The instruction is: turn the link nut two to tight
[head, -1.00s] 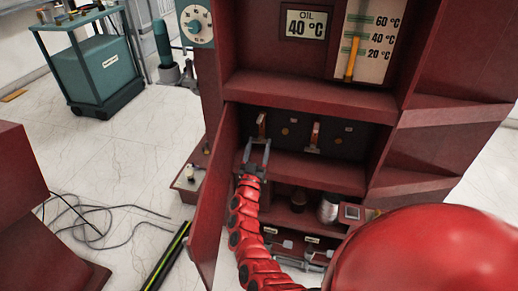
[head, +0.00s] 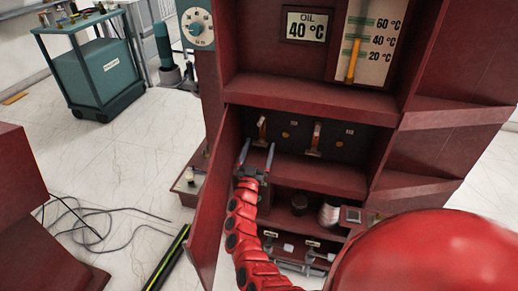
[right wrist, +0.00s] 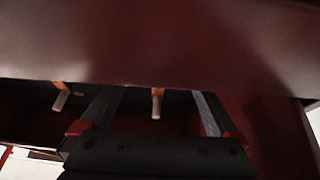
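Two copper-coloured links with pale ends hang on the back wall of the open middle compartment in the head view: a left one (head: 262,129) and a right one (head: 315,138). Which carries link nut two is not marked legibly. My right gripper (head: 258,145) is open and empty at the compartment's front, below and in front of the left link. In the right wrist view my right gripper (right wrist: 154,105) has its fingers spread wide. One link (right wrist: 157,101) shows between them and another (right wrist: 62,97) lies outside, to the left. My left gripper is not in view.
The open cabinet door (head: 214,205) stands close left of my right arm. A shelf lip (head: 310,95) overhangs the compartment. A lower shelf holds a jar (head: 329,214) and small items. Cables (head: 100,220) lie on the floor at left.

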